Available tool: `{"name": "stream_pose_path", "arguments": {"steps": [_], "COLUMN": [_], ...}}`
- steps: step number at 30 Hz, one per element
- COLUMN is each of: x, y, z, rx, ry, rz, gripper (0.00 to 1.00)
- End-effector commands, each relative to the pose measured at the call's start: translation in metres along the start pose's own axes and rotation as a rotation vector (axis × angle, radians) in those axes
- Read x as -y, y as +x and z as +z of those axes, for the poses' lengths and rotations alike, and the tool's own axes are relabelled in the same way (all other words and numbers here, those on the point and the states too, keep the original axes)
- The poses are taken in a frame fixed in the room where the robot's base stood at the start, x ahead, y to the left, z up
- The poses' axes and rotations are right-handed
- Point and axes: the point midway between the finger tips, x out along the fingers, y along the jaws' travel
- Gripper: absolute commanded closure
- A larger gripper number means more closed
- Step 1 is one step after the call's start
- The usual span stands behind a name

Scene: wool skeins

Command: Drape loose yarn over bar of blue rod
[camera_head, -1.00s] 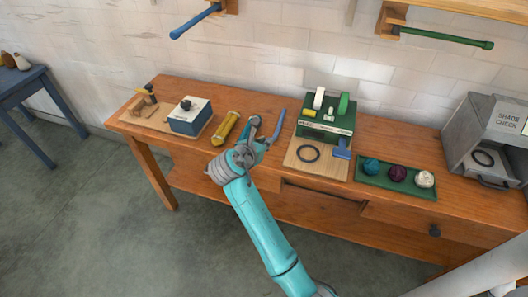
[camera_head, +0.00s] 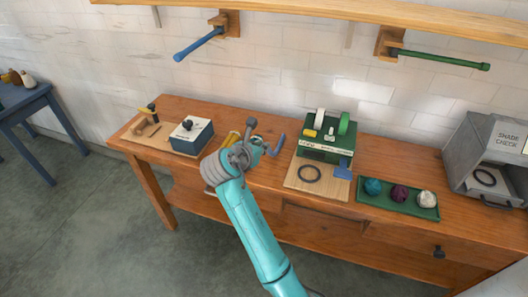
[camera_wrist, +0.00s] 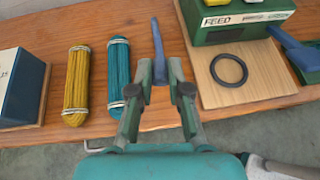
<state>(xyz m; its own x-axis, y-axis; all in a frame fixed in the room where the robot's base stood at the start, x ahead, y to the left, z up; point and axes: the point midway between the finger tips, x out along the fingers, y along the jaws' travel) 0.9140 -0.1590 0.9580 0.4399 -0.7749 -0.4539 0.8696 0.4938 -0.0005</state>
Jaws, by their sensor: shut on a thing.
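The blue rod (camera_head: 200,43) sticks out from a wooden mount on the wall, upper left in the head view, and its visible bar is bare. My gripper (camera_head: 265,138) is over the table, well below and right of that rod. In the wrist view my gripper (camera_wrist: 160,72) is shut on a narrow slate-blue length (camera_wrist: 157,50), which looks like the loose yarn; it points away between the fingers. The same blue length (camera_head: 278,145) shows beside my gripper in the head view. Whether it clears the tabletop is unclear.
A yellow skein (camera_wrist: 77,80) and a teal skein (camera_wrist: 119,72) lie left of my fingers. A blue box (camera_head: 193,138) stands farther left. A board with a black ring (camera_head: 309,173), a green machine (camera_head: 325,150) and a tray (camera_head: 430,212) are right. A green rod (camera_head: 440,58) is upper right.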

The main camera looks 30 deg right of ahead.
Motion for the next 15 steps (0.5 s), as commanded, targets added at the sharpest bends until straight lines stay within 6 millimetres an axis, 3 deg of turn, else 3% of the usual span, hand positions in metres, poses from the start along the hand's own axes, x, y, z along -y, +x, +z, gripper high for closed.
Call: {"name": "stream_pose_path", "arguments": {"steps": [15], "x": [-0.045], "y": [-0.006], "z": [0.045], "rx": [0.001], "ry": [0.001], "rz": [0.001], "gripper": [0.99]}}
